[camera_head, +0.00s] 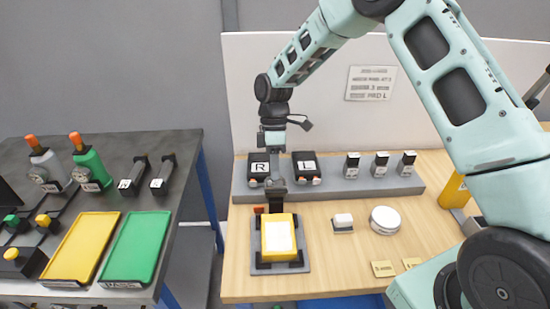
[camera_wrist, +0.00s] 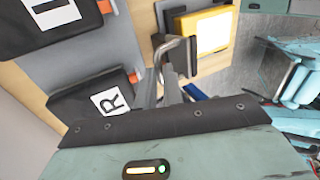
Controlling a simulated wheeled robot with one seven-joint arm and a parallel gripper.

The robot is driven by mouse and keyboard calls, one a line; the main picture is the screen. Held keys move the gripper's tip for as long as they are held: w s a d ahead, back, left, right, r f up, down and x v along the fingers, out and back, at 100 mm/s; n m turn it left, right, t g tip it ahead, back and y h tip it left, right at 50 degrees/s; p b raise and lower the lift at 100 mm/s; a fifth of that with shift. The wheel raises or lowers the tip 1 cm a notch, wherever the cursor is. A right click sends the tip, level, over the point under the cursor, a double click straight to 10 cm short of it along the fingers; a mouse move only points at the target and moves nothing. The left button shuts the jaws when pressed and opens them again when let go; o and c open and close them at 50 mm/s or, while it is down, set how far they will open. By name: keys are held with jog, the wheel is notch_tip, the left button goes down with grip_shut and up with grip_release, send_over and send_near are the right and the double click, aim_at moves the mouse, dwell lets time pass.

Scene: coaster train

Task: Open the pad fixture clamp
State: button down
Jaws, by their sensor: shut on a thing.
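The pad fixture (camera_head: 303,266) is a grey plate on the wooden bench, holding a yellow block (camera_head: 267,219) with a white pad (camera_head: 279,235) on top. The block also shows in the wrist view (camera_wrist: 184,24). Black corner pieces surround it. The clamp (camera_wrist: 168,46) shows in the wrist view as a bent metal bar beside the block. My gripper (camera_head: 276,196) points down at the fixture's back edge. In the wrist view my gripper (camera_wrist: 164,92) is shut at the bar, apparently on the clamp's handle. The contact is partly hidden by the fingers.
Black boxes marked R (camera_head: 259,167) and L (camera_head: 306,165) stand on a grey shelf (camera_head: 345,188) close behind my gripper. A small white-topped block (camera_head: 343,222) and a round white tin (camera_head: 385,219) are to the right. A dark table (camera_head: 190,150) with trays is left.

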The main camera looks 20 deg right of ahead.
jog(key=shift+w+d+f+g+y, duration=0.2)
jog(key=shift+w+f+g+y, duration=0.3)
jog(key=shift+g, duration=0.7)
jog(key=shift+w+f, duration=0.1)
jog(key=shift+w, duration=0.05)
jog(key=c, duration=1.5)
grip_release()
jog(key=b+v, duration=0.2)
jog(key=v, duration=0.5)
jog(key=shift+w+r, duration=0.2)
jog(key=shift+r, duration=0.05)
